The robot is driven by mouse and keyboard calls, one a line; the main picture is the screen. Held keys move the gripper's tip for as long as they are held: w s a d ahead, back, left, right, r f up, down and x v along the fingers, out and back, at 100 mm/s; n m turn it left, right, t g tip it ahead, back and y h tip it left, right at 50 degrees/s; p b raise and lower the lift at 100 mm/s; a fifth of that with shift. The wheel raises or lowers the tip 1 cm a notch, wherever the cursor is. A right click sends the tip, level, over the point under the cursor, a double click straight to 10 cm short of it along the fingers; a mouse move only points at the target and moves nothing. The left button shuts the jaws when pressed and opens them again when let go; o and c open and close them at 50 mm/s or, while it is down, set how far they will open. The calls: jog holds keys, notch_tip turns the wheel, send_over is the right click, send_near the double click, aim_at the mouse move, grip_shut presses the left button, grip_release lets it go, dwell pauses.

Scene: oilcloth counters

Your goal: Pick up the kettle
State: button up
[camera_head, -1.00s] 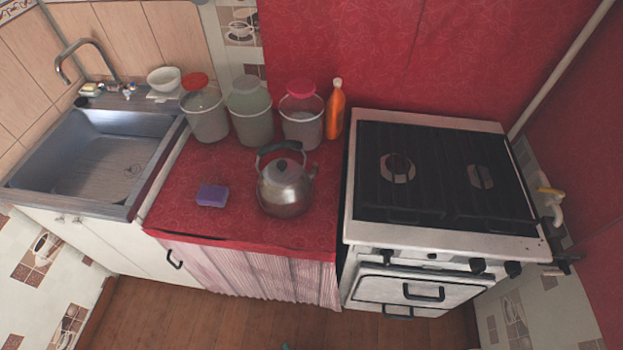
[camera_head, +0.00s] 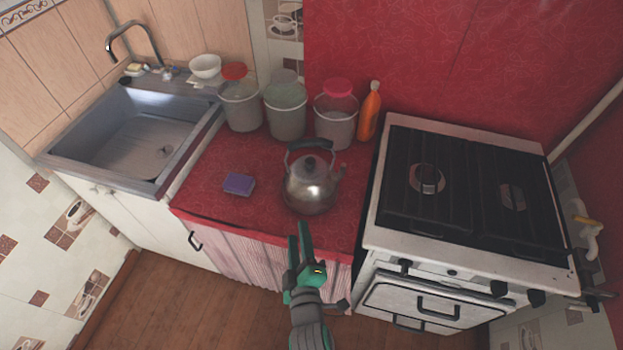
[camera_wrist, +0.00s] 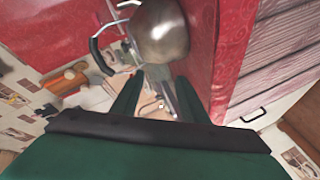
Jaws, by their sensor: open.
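A metal kettle (camera_head: 312,188) with a dark arched handle and a short spout stands upright on the red oilcloth counter (camera_head: 262,205), near its front right. My green gripper (camera_head: 299,232) is in front of the kettle, just below it in the head view, and looks apart from it. In the wrist view the kettle (camera_wrist: 160,32) is beyond the fingertips, with its black handle to the left. My gripper (camera_wrist: 157,88) is open, with nothing between its fingers.
Several lidded buckets (camera_head: 287,110) and an orange bottle (camera_head: 369,112) stand behind the kettle. A purple sponge (camera_head: 239,184) lies to its left. The stove (camera_head: 470,200) is close on the right, the sink (camera_head: 135,140) on the left.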

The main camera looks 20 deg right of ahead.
jog(key=w+d+r+n+h, duration=0.2)
jog(key=w+d+r, duration=0.2)
jog(key=w+r, duration=0.25)
jog(key=n+g+h, duration=0.1)
jog(key=h, duration=0.1)
send_near(314, 146)
jog(key=x, duration=0.4)
jog(key=shift+w+d, duration=0.15)
jog(key=shift+d, duration=0.05)
jog(key=shift+n, duration=0.3)
jog(key=x, duration=1.1)
jog(key=shift+a, duration=0.2)
grip_shut()
jog(key=shift+r, duration=0.1)
